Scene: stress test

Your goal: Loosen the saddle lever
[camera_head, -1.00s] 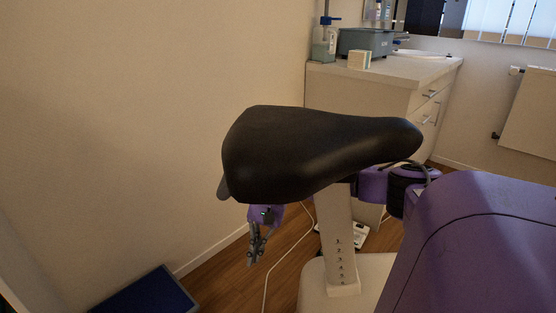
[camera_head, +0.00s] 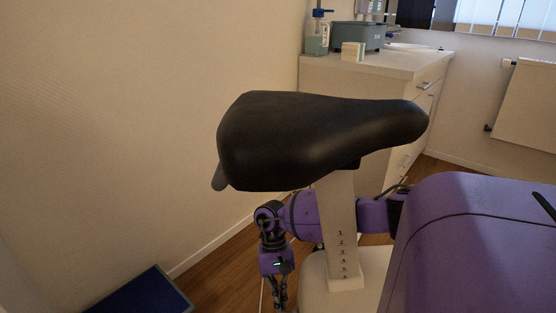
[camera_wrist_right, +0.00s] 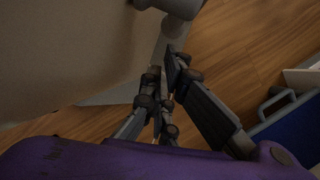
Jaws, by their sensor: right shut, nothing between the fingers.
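The black saddle (camera_head: 310,130) sits on a pale post (camera_head: 343,240) with number marks. A grey rounded piece (camera_head: 219,178) sticks out under the saddle's left rear edge; it may be the saddle lever, but I cannot tell. My right arm passes behind the post. My right gripper (camera_head: 279,300) hangs below the saddle, left of the post, pointing down and apart from the grey piece. In the right wrist view the gripper (camera_wrist_right: 164,75) is shut and empty, close to a pale surface. My left gripper is out of view.
A pale base (camera_head: 315,280) stands under the post. A blue flat object (camera_head: 145,295) lies on the floor at lower left. A white cabinet (camera_head: 350,95) stands behind, with a grey box (camera_head: 357,36) and a bottle (camera_head: 317,40). The wall is close on the left.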

